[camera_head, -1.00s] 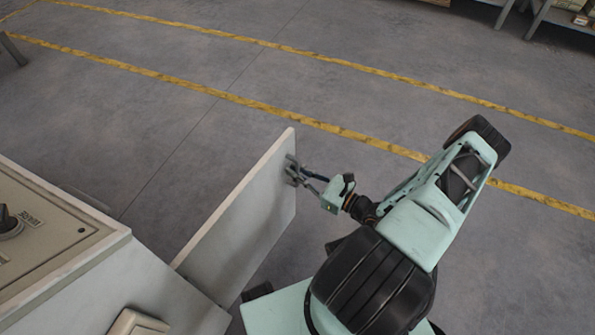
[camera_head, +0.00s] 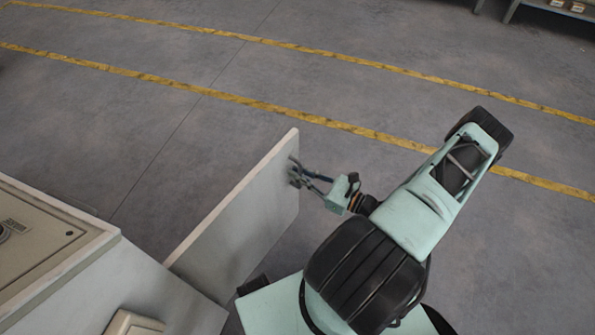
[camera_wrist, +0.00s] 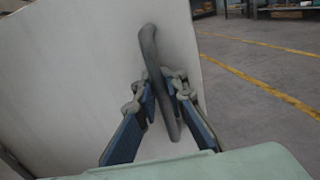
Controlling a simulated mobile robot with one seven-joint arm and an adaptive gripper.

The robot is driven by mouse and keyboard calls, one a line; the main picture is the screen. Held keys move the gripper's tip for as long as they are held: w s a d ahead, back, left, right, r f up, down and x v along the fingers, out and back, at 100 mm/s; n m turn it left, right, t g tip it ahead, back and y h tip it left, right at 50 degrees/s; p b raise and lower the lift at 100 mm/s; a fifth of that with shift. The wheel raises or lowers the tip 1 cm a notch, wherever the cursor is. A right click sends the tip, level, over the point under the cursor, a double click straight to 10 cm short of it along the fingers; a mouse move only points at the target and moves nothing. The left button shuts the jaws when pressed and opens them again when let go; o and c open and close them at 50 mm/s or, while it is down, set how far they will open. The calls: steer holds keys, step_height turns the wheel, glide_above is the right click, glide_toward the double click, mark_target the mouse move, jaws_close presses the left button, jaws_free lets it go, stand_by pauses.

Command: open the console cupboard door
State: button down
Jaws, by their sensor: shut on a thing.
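The console cupboard door (camera_head: 240,220) is a pale grey panel that stands swung out from the console (camera_head: 120,275), well open, with floor on both sides of it. My gripper (camera_head: 298,174) is at the door's outer end, near its free edge. In the wrist view my gripper (camera_wrist: 165,100) has its two blue fingers on either side of the grey bar handle (camera_wrist: 152,60), shut on it. The door (camera_wrist: 80,70) fills the left of the wrist view. The handle is mostly hidden by the fingers in the head view.
The console's control panel (camera_head: 40,240) with a dark knob is at the left. Open grey floor with yellow lines (camera_head: 250,102) lies beyond the door. A shelf (camera_head: 555,10) stands far off at the top right.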

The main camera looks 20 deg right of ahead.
mark_target(288, 149)
steer(key=shift+s+a+f, duration=0.15)
steer(key=shift+a, duration=0.05)
steer(key=c, duration=2.3)
jaws_free()
steer(key=shift+d, duration=0.1)
step_height(288, 149, up, 10)
steer(key=shift+r, duration=0.1)
